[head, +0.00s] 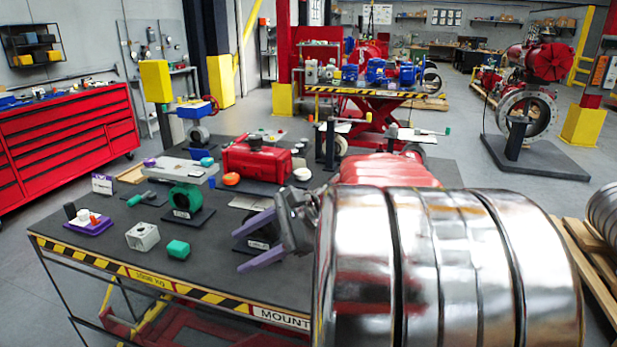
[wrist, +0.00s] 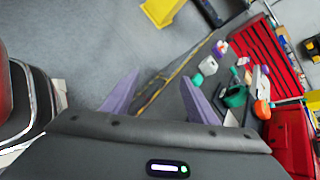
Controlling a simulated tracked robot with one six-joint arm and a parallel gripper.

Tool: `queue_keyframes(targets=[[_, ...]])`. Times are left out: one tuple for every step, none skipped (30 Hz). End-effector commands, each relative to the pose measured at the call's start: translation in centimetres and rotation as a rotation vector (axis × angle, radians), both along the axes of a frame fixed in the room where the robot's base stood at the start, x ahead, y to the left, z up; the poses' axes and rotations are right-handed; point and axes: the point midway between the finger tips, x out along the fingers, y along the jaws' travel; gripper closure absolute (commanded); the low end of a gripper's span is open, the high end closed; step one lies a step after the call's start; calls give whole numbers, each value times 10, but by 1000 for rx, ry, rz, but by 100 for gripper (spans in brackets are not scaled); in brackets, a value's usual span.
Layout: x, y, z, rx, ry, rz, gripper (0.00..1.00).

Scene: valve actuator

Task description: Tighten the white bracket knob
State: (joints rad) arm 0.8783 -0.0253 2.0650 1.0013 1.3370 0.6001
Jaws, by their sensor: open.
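My gripper (head: 239,248) has two purple fingers spread apart with nothing between them. It hangs over the near right part of the black table, to the right of the green valve (head: 186,197).
A white block (head: 142,236), a green block (head: 178,249) and a purple tray (head: 89,226) stand near the table's front. The red actuator (head: 256,163) and an orange knob (head: 231,179) are behind the valve. A red tool cabinet (head: 70,140) stands at the left.

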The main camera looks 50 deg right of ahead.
Motion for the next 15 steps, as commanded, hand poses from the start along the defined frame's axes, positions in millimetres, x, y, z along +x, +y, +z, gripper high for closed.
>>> queue_keyframes(targets=[[-4,20,-2,-58,2,60,47],[-6,29,-4,-94,5,93,47],[-11,42,-7,-143,6,140,47],[-14,50,-9,-179,6,173,47],[-18,58,-12,-216,6,208,47],[-23,69,-14,-264,4,255,47],[-27,77,-17,-302,3,290,47],[-31,84,-19,-338,0,325,47],[-37,92,-21,-387,-5,371,47],[-41,99,-24,-424,-10,407,47],[-45,105,-25,-460,-15,443,47],[-51,112,-28,-509,-24,490,47],[-55,117,-30,-545,-29,525,47],[-60,122,-31,-583,-37,563,47],[-65,128,-33,-630,-47,606,47]])
